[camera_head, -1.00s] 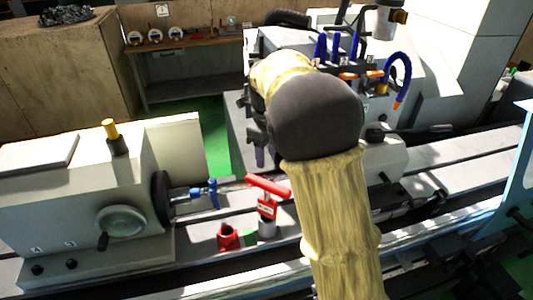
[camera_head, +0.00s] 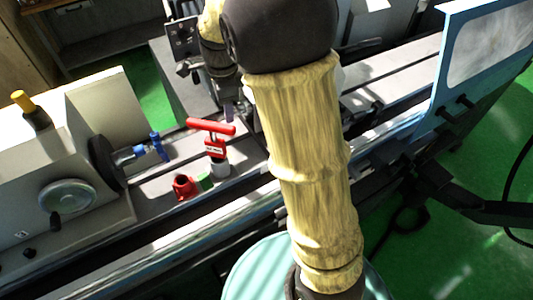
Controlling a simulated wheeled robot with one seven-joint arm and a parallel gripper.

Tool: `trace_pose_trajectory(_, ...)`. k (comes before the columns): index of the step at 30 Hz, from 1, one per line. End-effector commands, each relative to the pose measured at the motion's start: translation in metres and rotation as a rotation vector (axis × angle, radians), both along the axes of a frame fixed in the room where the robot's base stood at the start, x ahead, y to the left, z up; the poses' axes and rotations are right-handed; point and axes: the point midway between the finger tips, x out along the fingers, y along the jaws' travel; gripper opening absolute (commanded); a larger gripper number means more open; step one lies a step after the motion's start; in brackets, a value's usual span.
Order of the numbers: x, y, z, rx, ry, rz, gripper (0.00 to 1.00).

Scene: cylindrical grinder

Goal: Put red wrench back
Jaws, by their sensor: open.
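The red wrench (camera_head: 211,127) has a red T-shaped bar handle and a red body with a white label. It stands upright on a pale round base on the machine bed, right of the chuck. A red open-topped holder (camera_head: 184,187) and a small green holder (camera_head: 205,181) stand in front and left of it. A blue wrench (camera_head: 151,149) sits at the chuck. My gripper (camera_head: 236,110) is open, pointing down just behind and right of the red handle, and looks empty. My arm partly hides it, and I cannot tell whether it touches the handle.
The grinder headstock (camera_head: 112,108) with its handwheel (camera_head: 67,196) stands at left. A blue-framed guard (camera_head: 444,70) stands at right. Long bed rails (camera_head: 160,240) run diagonally. Green floor (camera_head: 460,265) is open at lower right.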

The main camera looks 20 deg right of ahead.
Motion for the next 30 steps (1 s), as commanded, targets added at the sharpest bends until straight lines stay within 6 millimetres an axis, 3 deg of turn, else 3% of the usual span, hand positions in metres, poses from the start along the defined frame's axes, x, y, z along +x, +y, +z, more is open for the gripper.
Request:
trace_pose_trajectory(9,-0.061,-0.036,-0.026,-0.048,-0.079,0.616,0.46)
trace_pose_trajectory(21,-0.146,-0.061,-0.056,-0.197,-0.151,1.397,0.46)
trace_pose_trajectory(25,-0.160,-0.063,-0.061,-0.231,-0.156,1.533,0.46)
trace_pose_trajectory(30,-0.162,-0.063,-0.062,-0.239,-0.157,1.563,0.46)
